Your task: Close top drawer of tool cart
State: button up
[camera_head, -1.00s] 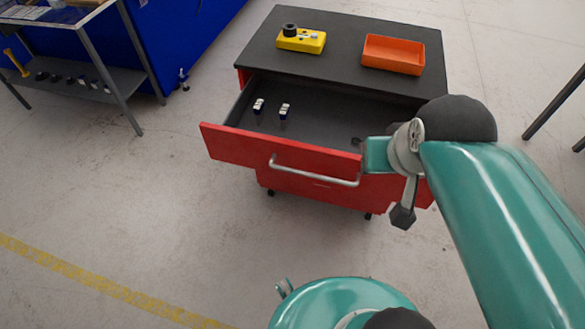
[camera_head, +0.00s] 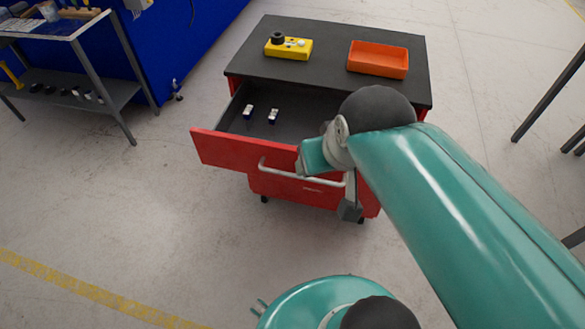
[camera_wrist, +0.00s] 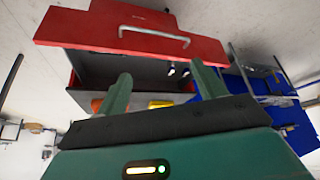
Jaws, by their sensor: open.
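The red tool cart has a dark top (camera_head: 335,50). Its top drawer (camera_head: 225,150) is pulled well out, with a pale bar handle (camera_head: 280,172) on its red front. Two small blue-and-white items (camera_head: 272,116) lie inside. In the wrist view the cart appears upside down; the drawer front (camera_wrist: 75,30) and handle (camera_wrist: 155,34) are beyond my gripper (camera_wrist: 162,85). Its two teal fingers are apart with nothing between them. Contact with the drawer cannot be told.
A yellow box with a black knob (camera_head: 288,47) and an orange tray (camera_head: 378,59) rest on the cart top. A metal workbench (camera_head: 75,88) stands at the left by a blue wall. Dark legs (camera_head: 550,90) stand at the right. The floor in front is clear.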

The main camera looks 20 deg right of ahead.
jog(key=c, duration=1.1)
jog(key=shift+f, duration=0.25)
jog(key=c, duration=0.3)
jog(key=d+f+m+g+y, duration=0.1)
jog(key=f+m, duration=0.2)
jog(key=d+f+m+g+y, duration=0.1)
jog(key=d+f+m+g, duration=0.1)
jog(key=f+m, duration=0.1)
jog(key=d+f+m+g+y, duration=0.1)
jog(key=f+m, duration=0.2)
jog(key=shift+s+d+f+g, duration=0.1)
jog(key=shift+s+d+g, duration=0.15)
jog(key=shift+g, duration=0.15)
grip_shut()
jog(key=s+d+f+n+t+y, duration=0.1)
jog(key=s+d+f+n+t, duration=0.3)
jog(key=d+f+n+t, duration=0.85)
jog(key=s+d+f+n+t+y, duration=0.1)
jog(key=s+d+f+n+t, duration=0.5)
jog(key=n, duration=1.2)
jog(key=w+f+g, duration=0.2)
jog(key=w, duration=1.3)
jog(key=shift+w+f, duration=0.15)
jog(key=shift+f, duration=0.2)
